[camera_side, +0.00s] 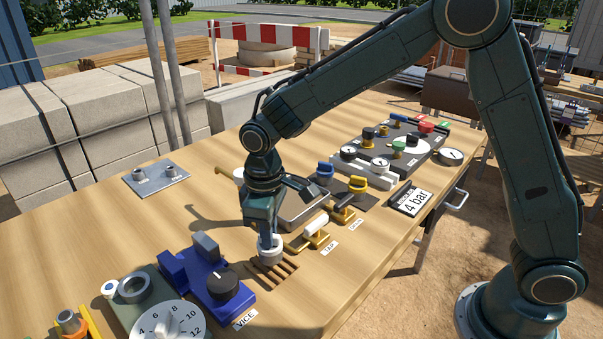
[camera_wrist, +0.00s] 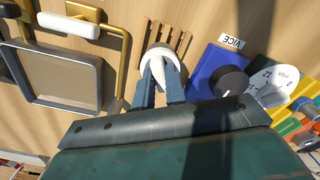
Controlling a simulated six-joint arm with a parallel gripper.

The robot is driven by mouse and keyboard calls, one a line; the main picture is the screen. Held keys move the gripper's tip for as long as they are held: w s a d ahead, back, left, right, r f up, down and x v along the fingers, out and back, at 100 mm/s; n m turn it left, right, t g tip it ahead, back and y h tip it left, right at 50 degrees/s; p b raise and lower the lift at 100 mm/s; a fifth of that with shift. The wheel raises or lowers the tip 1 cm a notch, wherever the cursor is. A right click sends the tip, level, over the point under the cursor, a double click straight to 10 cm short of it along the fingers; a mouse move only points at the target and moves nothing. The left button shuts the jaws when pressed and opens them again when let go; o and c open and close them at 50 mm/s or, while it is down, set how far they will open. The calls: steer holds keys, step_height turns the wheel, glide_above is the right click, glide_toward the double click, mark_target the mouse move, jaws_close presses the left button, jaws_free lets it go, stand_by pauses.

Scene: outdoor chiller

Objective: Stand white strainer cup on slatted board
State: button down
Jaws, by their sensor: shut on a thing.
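The white strainer cup (camera_side: 270,248) is between the fingers of my gripper (camera_side: 266,232), which is shut on it. The cup is upright over the brown slatted board (camera_side: 283,276), at its back part in the side view. I cannot tell whether its base touches the slats. In the wrist view the cup (camera_wrist: 161,55) overlaps the near part of the board (camera_wrist: 178,37), and my gripper (camera_wrist: 160,75) hides part of it. The bare slats show beyond the cup.
The blue vice (camera_side: 212,280) with a black knob stands left of the board, and a white dial (camera_side: 165,322) stands farther left. A tap with a white handle (camera_side: 316,224) and a metal tray (camera_side: 300,205) are close on the right. Open tabletop lies behind.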

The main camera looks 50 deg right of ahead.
steer(key=shift+f, duration=1.05)
steer(key=c, duration=0.9)
jaws_free()
steer(key=shift+r, duration=0.1)
steer(key=shift+r, duration=3.45)
steer(key=shift+r, duration=0.1)
step_height(320, 180, up, 14)
steer(key=shift+f, duration=0.2)
